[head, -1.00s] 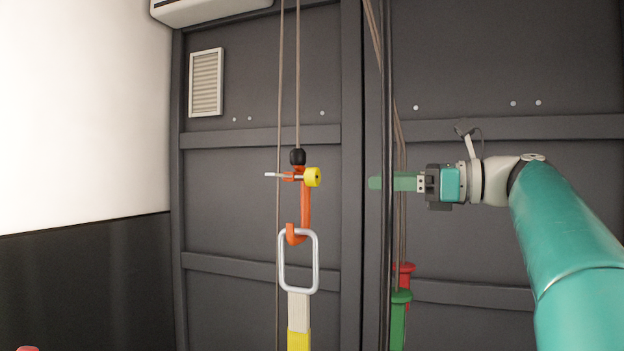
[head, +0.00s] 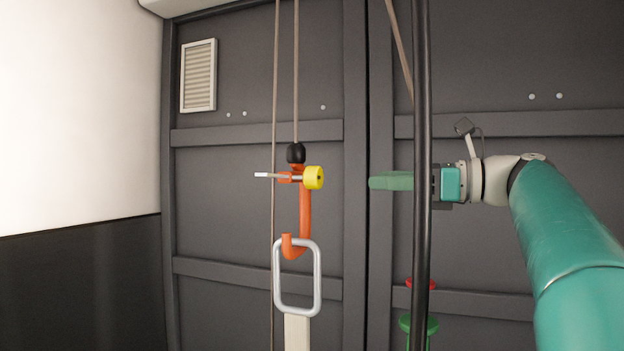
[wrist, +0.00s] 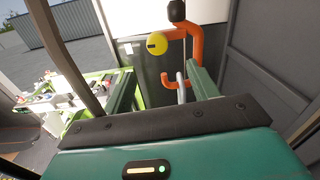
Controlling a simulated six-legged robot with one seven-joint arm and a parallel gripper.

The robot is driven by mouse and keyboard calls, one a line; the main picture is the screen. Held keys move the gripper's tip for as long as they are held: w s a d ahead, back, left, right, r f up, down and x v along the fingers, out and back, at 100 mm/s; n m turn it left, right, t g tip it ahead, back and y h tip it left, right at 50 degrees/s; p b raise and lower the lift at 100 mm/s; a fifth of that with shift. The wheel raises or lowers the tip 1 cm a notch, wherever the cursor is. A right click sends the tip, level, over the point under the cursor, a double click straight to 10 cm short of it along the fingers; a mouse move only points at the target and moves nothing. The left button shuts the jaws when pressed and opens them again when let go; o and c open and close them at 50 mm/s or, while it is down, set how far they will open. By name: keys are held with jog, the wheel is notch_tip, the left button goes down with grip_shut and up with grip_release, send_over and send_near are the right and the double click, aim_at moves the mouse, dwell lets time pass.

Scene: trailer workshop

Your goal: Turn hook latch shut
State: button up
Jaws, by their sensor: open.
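An orange hook (head: 304,215) hangs below a black ball (head: 296,153) on a rope, its lower tip curling up on the left. A pale rod (head: 265,175) crosses the hook's top level, with a yellow knob (head: 314,178) on its right end. A silver ring (head: 318,275) sits in the hook's bend. My gripper (head: 375,182) is open and empty, at knob height and to the right, apart from it. In the wrist view, the knob (wrist: 157,44) and hook (wrist: 197,50) appear beyond and above my green fingers (wrist: 160,78); the right finger partly overlaps the hook.
A black vertical pole (head: 421,110) stands in front of my gripper's base in the head view. A pale strap (head: 297,332) hangs from the ring. A cluttered green-framed table (wrist: 60,95) shows left in the wrist view.

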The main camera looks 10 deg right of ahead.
aim_at(320, 178)
jog(key=x, duration=1.3)
jog(key=shift+a, duration=0.35)
jog(key=shift+s+r, duration=0.15)
jog(key=shift+s, duration=0.05)
jog(key=shift+w, duration=0.2)
jog(key=shift+c, duration=1.1)
jog(key=shift+s, duration=0.1)
grip_shut()
